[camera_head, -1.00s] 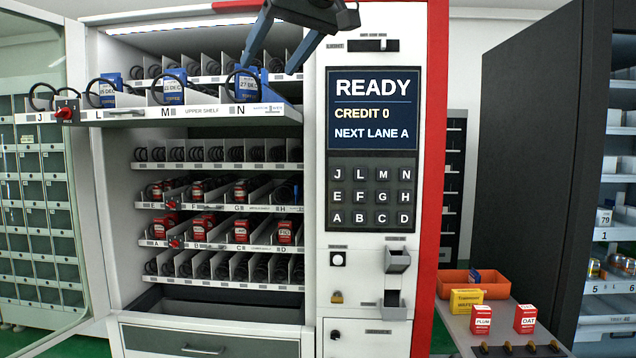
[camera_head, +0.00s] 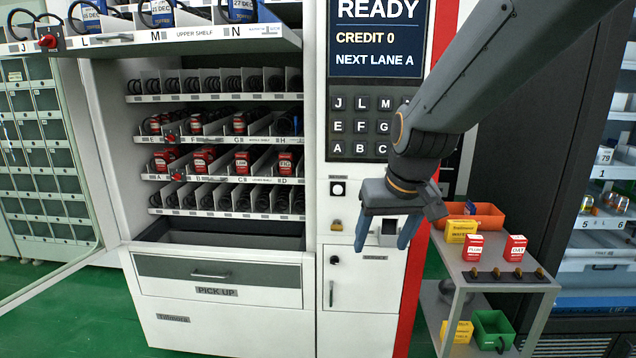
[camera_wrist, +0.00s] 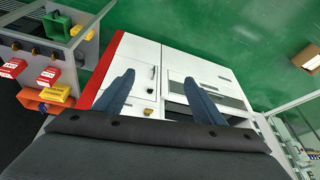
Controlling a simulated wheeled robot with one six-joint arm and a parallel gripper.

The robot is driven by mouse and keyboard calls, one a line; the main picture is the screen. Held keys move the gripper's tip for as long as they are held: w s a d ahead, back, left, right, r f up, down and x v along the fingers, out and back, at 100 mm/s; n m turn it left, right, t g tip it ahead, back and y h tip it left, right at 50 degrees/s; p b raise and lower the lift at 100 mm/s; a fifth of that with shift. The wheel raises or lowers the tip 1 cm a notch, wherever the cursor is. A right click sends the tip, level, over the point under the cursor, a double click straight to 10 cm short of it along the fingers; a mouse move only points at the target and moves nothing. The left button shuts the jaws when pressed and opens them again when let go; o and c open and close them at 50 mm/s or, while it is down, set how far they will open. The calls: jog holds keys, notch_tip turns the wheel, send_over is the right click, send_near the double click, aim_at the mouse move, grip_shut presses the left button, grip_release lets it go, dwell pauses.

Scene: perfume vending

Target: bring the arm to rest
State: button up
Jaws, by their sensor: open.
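My gripper (camera_head: 384,242) hangs with its blue fingers pointing down, in front of the lower right part of the vending machine (camera_head: 230,310). The fingers are apart with nothing between them. In the wrist view my gripper (camera_wrist: 160,100) also shows empty, with the machine's white lower front beyond it. My arm reaches in from the upper right and hides part of the keypad (camera_head: 360,127) and the machine's red edge.
A grey trolley (camera_head: 490,280) stands right of my gripper, with red boxes (camera_head: 472,247), a yellow box (camera_head: 461,231) and an orange bin (camera_head: 487,213) on top. The upper shelf (camera_head: 180,40) juts out of the machine. Green floor (camera_head: 60,320) is clear at the left.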

jog(key=s+d+f+g, duration=0.1)
jog(key=s+d+f, duration=0.2)
jog(key=s+f, duration=0.3)
jog(key=s+d+f+m+g+h, duration=0.1)
jog(key=s+d+f, duration=0.2)
jog(key=s+f, duration=0.4)
jog(key=shift+s+d+m+g, duration=0.3)
jog(key=shift+s+g, duration=0.1)
jog(key=shift+s, duration=0.15)
jog(key=shift+f, duration=0.1)
